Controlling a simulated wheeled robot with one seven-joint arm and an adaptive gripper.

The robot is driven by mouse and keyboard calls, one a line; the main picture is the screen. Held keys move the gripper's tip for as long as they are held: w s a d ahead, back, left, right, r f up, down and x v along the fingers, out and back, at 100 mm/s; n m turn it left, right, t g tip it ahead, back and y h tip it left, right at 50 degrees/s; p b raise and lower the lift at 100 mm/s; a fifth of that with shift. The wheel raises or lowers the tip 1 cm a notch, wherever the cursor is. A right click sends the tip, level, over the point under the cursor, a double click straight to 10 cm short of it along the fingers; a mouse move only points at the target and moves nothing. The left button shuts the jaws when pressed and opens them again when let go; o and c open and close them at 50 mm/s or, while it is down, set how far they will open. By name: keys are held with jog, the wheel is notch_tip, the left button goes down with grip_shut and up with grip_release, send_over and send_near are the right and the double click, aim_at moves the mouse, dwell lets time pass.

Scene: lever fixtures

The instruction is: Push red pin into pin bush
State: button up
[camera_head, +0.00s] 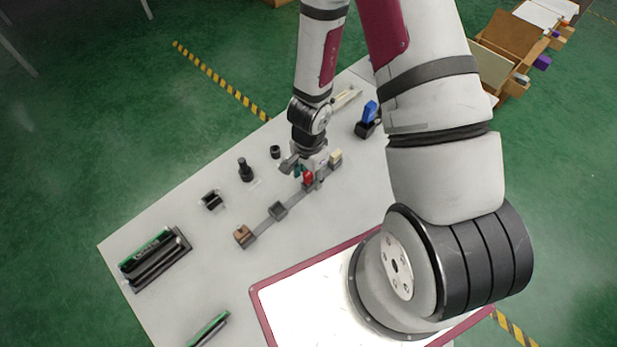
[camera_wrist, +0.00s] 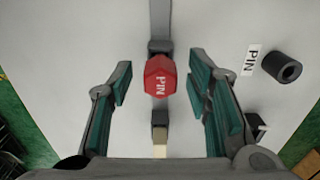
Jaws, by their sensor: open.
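The red pin (camera_wrist: 160,77), a hexagonal head marked "PIN", sits in the middle of the wrist view, on the grey bar fixture. It also shows in the head view (camera_head: 308,177), partly hidden by my gripper. My gripper (camera_wrist: 163,92) is open above the bar, with a green-padded finger on each side of the pin and a gap to it on both sides. A black hollow cylinder (camera_wrist: 282,67) stands on the table at right in the wrist view, beside a "PIN" label (camera_wrist: 248,61). It may be the pin bush; I cannot tell.
The grey bar carries a brown block (camera_head: 243,236), a dark grey block (camera_head: 278,211) and a cream block (camera_head: 336,157). A black upright part (camera_head: 245,170) and a black clip (camera_head: 211,200) stand left. A blue-topped part (camera_head: 369,113) stands at the back right.

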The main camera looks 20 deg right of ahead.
grip_shut()
jog(key=shift+r, duration=0.2)
